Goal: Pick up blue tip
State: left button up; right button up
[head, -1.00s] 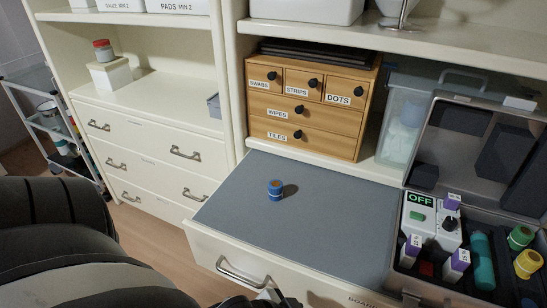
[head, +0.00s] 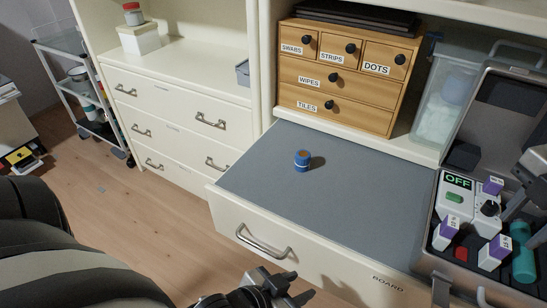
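My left gripper (head: 297,287) is at the bottom edge, in front of the board and well below the blue tip. Its fingers are apart with nothing seen between them. My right gripper (head: 520,200) is at the right edge above the open case, partly cut off. Its finger gap cannot be made out.
The open case (head: 438,240) at right holds a device marked OFF (head: 457,190), purple-capped items and a teal cylinder (head: 523,255). A wooden drawer box (head: 345,95) stands behind the board. The board around the blue tip is clear.

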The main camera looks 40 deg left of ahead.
aim_at(302, 156)
jog(key=u, duration=2.6)
jog(key=i, duration=1.35)
jog(key=z, duration=2.45)
